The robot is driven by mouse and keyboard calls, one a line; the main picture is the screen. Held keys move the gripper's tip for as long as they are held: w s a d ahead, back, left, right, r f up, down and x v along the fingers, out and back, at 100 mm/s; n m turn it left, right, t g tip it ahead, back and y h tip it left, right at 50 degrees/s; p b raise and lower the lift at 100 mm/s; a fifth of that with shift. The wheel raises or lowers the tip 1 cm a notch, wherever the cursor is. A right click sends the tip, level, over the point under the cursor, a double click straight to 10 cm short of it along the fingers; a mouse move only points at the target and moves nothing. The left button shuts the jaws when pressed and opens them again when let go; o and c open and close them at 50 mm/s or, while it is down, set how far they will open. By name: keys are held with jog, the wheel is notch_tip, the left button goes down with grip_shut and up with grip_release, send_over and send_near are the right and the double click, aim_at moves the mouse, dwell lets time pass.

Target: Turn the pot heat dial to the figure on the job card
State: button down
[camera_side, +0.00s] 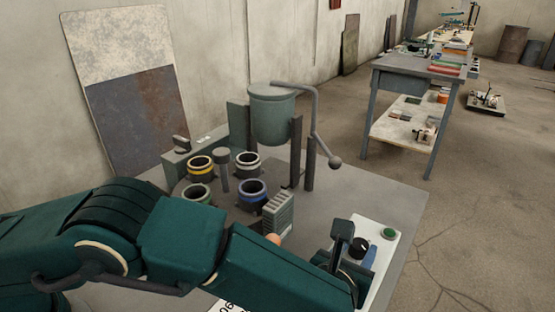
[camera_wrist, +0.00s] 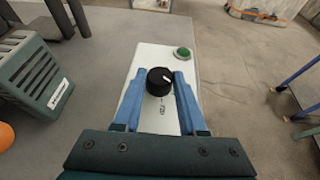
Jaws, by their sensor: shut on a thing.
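The heat dial (camera_wrist: 159,82) is a round black knob with a white mark, on a white control panel (camera_wrist: 150,58). My gripper (camera_wrist: 159,76) has its two blue fingers closed around the dial, one on each side. In the side view the dial (camera_side: 361,246) shows as a dark knob on the panel (camera_side: 379,265), partly hidden by my gripper (camera_side: 352,256). A white card (camera_side: 226,304) with dark print shows at the bottom edge of the side view, mostly hidden by my arm. Its figure cannot be read for certain.
A green button (camera_wrist: 183,53) sits on the panel beyond the dial. A grey-green pot (camera_side: 271,115) with a bent lever stands at the back. Several ringed cups (camera_side: 201,167) stand left of it. A grey slotted box (camera_side: 278,214) stands left of the panel.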

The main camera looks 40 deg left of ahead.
aim_at(360, 249)
jog(key=shift+d+n+y, duration=0.15)
jog(key=shift+n+y, duration=0.85)
jog(key=shift+y, duration=0.1)
jog(key=shift+n+g+y, duration=0.3)
jog(key=shift+n+y, duration=0.3)
jog(key=shift+y, duration=0.1)
jog(key=shift+r, duration=0.1)
jog(key=shift+c, duration=2.4)
grip_release()
jog(key=v, duration=0.3)
jog(key=shift+d, duration=0.1)
notch_tip(360, 249, up, 7)
